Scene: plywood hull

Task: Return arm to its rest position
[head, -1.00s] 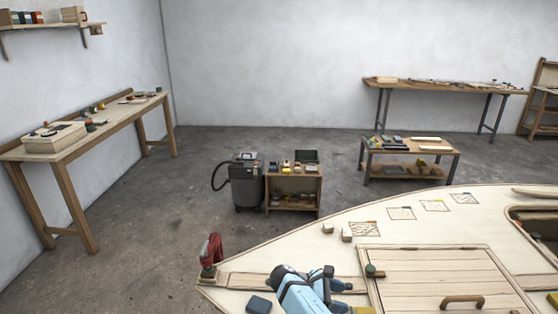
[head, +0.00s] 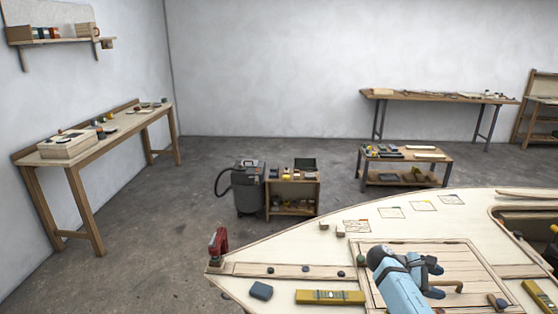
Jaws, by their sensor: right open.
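My right arm (head: 400,291), light blue with dark joints, comes up from the bottom edge over the boat's plywood deck. Its dark right gripper (head: 438,281) is over the slatted hatch cover (head: 455,258), with jaws open and nothing seen between them. The arm hides part of the hatch cover and of its handle (head: 458,286). My left gripper is not in view.
On the deck (head: 290,252) lie a yellow level (head: 330,297), a dark blue block (head: 261,290) and several small pieces. A red clamp (head: 218,245) stands at the deck's left tip. A second yellow level (head: 540,295) lies at right.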

